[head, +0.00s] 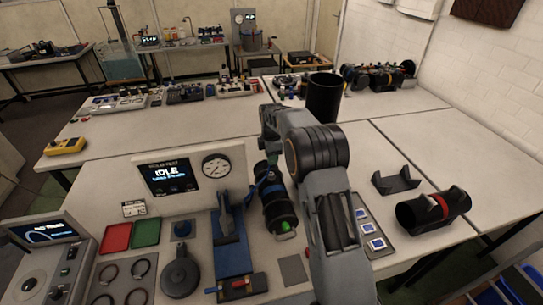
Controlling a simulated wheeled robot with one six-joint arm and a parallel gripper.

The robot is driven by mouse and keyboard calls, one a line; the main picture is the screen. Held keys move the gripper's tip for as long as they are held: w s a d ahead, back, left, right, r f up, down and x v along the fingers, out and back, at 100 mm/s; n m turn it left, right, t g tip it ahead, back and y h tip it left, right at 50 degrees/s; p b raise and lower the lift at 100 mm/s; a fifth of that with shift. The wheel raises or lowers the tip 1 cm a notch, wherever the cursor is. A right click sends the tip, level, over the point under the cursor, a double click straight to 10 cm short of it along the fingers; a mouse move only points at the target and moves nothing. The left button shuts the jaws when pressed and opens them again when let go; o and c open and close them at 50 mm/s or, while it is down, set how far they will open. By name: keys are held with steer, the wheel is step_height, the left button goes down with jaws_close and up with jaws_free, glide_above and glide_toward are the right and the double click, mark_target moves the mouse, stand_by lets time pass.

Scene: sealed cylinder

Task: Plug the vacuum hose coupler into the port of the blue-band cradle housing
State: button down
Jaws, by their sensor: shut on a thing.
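The blue-band cradle housing (279,212) is a black cylinder lying lengthwise on the near bench, just left of my arm. It has a blue band near its far part and a bright green spot at its near end. My gripper (267,172) points down at the far end of this housing, behind my forearm. It is shut on what seems to be the vacuum hose coupler, small, dark and mostly hidden. I cannot tell whether the coupler touches the port or sits in it.
A red-band black cylinder (408,216) lies in a cradle at right, near an empty black cradle (395,182). A panel reading IDLE with a gauge (216,167) stands at left. A blue fixture (232,256), a round black part (180,277) and red and green trays crowd the left front.

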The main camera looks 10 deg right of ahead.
mark_target(272, 174)
steer(key=shift+a+f+b, duration=0.1)
steer(key=shift+f+b, duration=1.6)
steer(key=shift+f, duration=0.95)
steer(key=shift+f, duration=0.45)
stand_by(0.4)
steer(key=c, duration=0.7)
jaws_free()
steer(key=shift+c, duration=0.2)
steer(key=shift+r, duration=0.15)
step_height(272, 174, up, 14)
steer(key=shift+f+b, duration=0.2)
steer(key=shift+b, duration=0.75)
